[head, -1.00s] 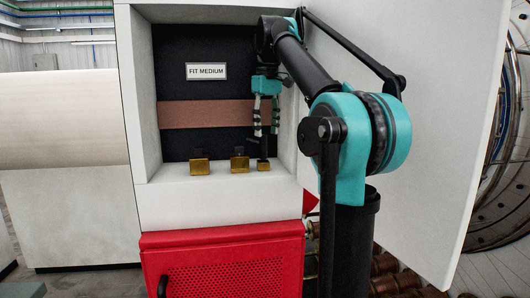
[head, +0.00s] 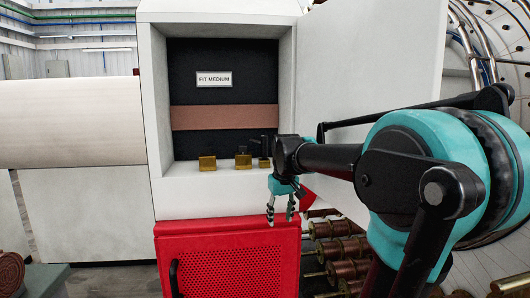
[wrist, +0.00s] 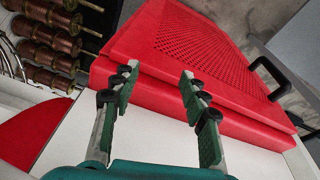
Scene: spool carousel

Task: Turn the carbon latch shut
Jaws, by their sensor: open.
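Three brass holders stand on the ledge of the open white cabinet in the head view: left (head: 207,163), middle (head: 243,161) and right (head: 265,163). Each has a dark piece at its top. The right one's dark top stands taller, with a small dark part sticking out. I cannot make out which part is the carbon latch or how it is turned. My gripper (head: 280,211) is open and empty, below and right of the right holder, in front of the cabinet. In the wrist view its fingers (wrist: 158,72) are spread above the red panel, with nothing between them.
A copper band (head: 212,117) crosses the cabinet's dark back, below a "FIT MEDIUM" sign (head: 214,79). The white cabinet door (head: 370,70) stands open at the right. A red perforated panel (head: 235,265) with a black handle (head: 174,278) is below. Copper spools (head: 343,248) lie lower right.

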